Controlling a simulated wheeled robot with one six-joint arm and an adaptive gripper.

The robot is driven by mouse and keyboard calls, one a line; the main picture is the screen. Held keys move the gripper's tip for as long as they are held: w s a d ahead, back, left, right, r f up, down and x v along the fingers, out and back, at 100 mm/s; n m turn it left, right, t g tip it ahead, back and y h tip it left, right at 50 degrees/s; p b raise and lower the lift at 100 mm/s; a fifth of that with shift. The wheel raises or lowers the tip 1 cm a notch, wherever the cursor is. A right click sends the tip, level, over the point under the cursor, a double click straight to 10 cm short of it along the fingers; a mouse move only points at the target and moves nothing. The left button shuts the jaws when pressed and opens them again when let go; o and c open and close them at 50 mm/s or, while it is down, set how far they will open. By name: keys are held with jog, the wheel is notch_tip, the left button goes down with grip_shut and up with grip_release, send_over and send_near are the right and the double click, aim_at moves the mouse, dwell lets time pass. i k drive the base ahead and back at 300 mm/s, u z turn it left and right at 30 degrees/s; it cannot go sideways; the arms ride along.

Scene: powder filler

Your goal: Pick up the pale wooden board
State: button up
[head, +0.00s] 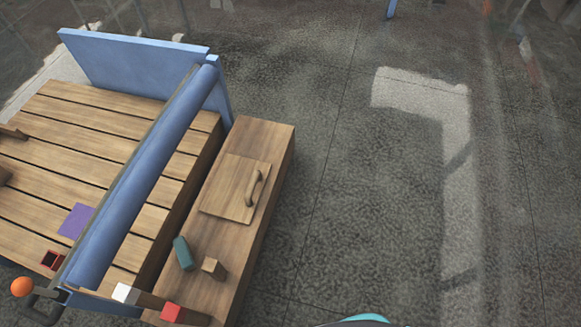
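The pale wooden board (225,187) is a flat, roughly square piece with a curved wooden handle (254,188) on its right side. It lies flat on a long wooden bench top (268,140), towards the far end, in the head view. Nothing covers it. My gripper is not in view.
Nearer on the bench are a dark green block (183,253), a small wooden block (213,268) and a red-ended block (172,312). A slatted platform (85,125) with a blue rail (140,180) stands to the left. The grey floor (340,220) to the right is clear.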

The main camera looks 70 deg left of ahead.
aim_at(234, 194)
jog(key=i, duration=0.95)
jog(key=u, duration=4.55)
jog(key=i, duration=0.5)
jog(key=u, duration=0.1)
